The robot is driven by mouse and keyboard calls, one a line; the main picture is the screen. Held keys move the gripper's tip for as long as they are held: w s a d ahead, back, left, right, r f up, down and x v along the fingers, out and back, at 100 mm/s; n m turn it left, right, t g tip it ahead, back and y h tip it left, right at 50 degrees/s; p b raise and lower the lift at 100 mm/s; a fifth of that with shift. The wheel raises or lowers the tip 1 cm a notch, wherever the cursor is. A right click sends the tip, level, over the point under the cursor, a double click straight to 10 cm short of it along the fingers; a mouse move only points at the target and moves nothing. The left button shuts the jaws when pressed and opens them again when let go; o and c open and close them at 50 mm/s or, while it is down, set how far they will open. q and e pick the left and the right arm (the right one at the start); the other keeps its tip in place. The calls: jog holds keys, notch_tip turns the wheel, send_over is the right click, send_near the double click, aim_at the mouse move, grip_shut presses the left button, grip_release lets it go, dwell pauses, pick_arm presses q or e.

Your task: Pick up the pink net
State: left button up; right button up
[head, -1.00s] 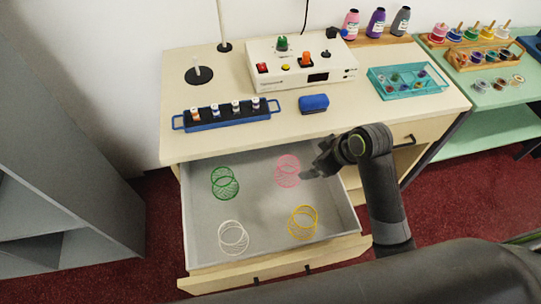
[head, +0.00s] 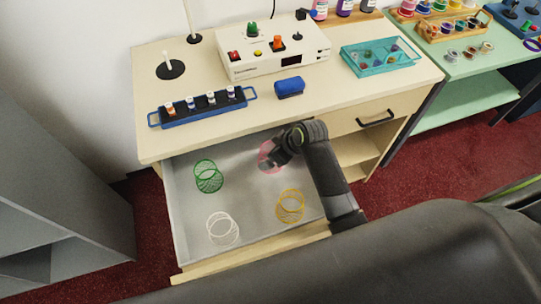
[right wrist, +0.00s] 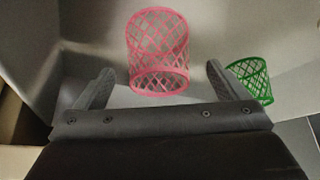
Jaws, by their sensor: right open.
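The pink net (head: 266,156) is an open mesh cylinder in the pulled-out drawer, near its back right. In the head view my right gripper (head: 270,163) is over it and hides most of it. In the right wrist view the whole pink net (right wrist: 158,52) shows ahead of my open right gripper (right wrist: 160,84), roughly centred between the two fingers, which appear apart from it. The jaws are empty. My left gripper is not in view.
The grey drawer (head: 185,225) also holds a green net (head: 208,176), a white net (head: 222,229) and a yellow net (head: 290,206). The green net also shows at the right of the wrist view (right wrist: 250,78). The counter top (head: 215,125) overhangs the drawer's back.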

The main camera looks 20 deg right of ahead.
jog(key=shift+w+x, duration=0.25)
jog(key=shift+x, duration=2.4)
jog(key=shift+r, duration=0.2)
jog(key=c, duration=1)
